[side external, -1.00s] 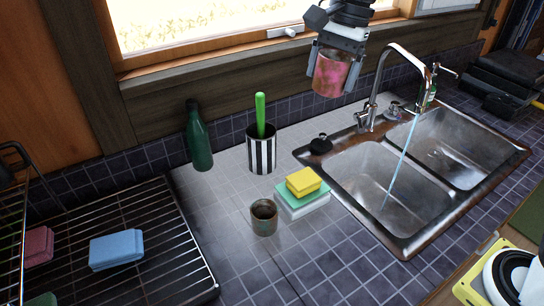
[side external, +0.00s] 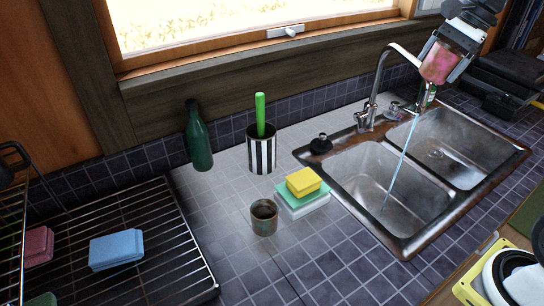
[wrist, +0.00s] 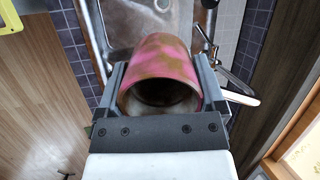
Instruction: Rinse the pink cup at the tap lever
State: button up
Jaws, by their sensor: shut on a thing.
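The pink cup (side external: 439,66) has brownish stains on its side and is held in the air, tilted, above the back of the right sink basin. My gripper (side external: 447,58) is shut around it. In the wrist view, the cup (wrist: 163,68) sits between both fingers of my gripper (wrist: 160,90), its dark open mouth toward the camera. The tap (side external: 376,78) arches up at the back of the sink, and a stream of water (side external: 402,150) falls from it into the left basin. The tap lever (side external: 396,108) is at the tap's base. The cup is beside the spout's end, not in the stream.
The double sink (side external: 343,180) is otherwise clear. A brown cup (side external: 264,218), sponges (side external: 303,184), a striped holder (side external: 262,152) with a green-handled tool and a green bottle (side external: 199,138) stand left of it. A drying rack (side external: 130,205) is at far left.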

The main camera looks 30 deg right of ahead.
jog(key=s+d+m+t, duration=0.3)
jog(key=s+d, duration=0.7)
jog(key=s, duration=0.2)
notch_tip(320, 180, down, 23)
jog(key=shift+w, duration=0.15)
jog(key=shift+w, duration=0.1)
jog(key=w+a+f, duration=0.1)
jog(key=w+a, duration=0.1)
jog(key=w, duration=0.4)
jog(key=w+a+f, duration=0.1)
jog(key=w+a, duration=0.2)
jog(key=w, duration=0.3)
jog(key=shift+w+a+f, duration=0.15)
jog(key=shift+w+f, duration=0.15)
jog(key=shift+w, duration=0.05)
dwell(0.8)
jog(key=shift+s+d, duration=0.2)
jog(key=shift+d, duration=0.35)
dwell(0.6)
jog(key=shift+a, duration=0.15)
dwell(0.3)
jog(key=shift+w+a, duration=0.15)
jog(key=shift+a, duration=0.2)
